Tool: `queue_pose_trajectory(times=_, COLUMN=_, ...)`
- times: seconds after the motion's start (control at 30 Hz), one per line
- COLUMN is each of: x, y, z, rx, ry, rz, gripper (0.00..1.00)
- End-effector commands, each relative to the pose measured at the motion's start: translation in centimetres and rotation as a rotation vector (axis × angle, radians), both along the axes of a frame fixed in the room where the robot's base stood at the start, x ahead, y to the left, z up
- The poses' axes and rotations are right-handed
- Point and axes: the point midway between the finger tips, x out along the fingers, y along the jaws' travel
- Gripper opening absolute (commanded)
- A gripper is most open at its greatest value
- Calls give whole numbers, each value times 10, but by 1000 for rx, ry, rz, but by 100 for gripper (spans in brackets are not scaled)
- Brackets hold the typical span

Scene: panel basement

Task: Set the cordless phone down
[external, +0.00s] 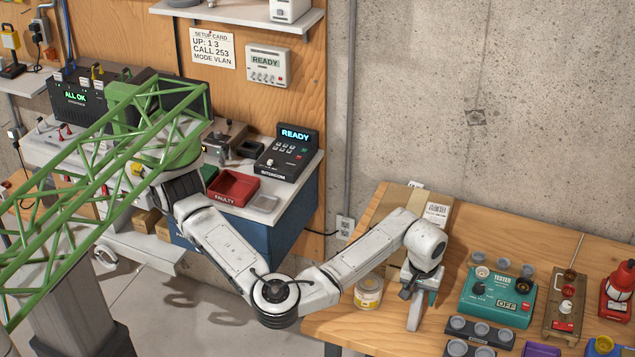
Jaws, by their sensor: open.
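My gripper (414,312) hangs at the end of my white arm, pointing down over the left part of the wooden bench (330,323). Its jaws are open. A pale upright shape shows at the jaws, and I cannot tell whether it is a finger or something between them. I cannot make out a cordless phone for certain anywhere in this view. The gripper may be hiding things directly beneath it.
A teal tester (498,318), a cup rack (480,332), a wooden switch board (558,322) and a red lantern (618,292) crowd the right. A red tray (233,187) and intercom (286,157) stand at left.

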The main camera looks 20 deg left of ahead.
Motion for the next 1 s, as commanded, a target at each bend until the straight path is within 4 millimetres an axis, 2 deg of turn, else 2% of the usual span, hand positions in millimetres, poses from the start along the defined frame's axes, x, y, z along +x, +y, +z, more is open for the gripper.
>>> queue_pose_trajectory(times=0.17, x=0, y=0, z=2, rx=-1, ry=1, rz=0, gripper=58)
queue_pose_trajectory(times=0.27, x=-1, y=0, z=11, rx=-1, ry=-1, rz=0, gripper=58)
queue_pose_trajectory(times=0.7, x=-13, y=0, z=95, rx=-1, ry=-2, rz=1, gripper=58)
queue_pose_trajectory(times=0.9, x=-17, y=-1, z=117, rx=-1, ry=-1, rz=1, gripper=58)
queue_pose_trajectory(times=1.0, x=-18, y=0, z=121, rx=0, ry=0, rz=1, gripper=58)
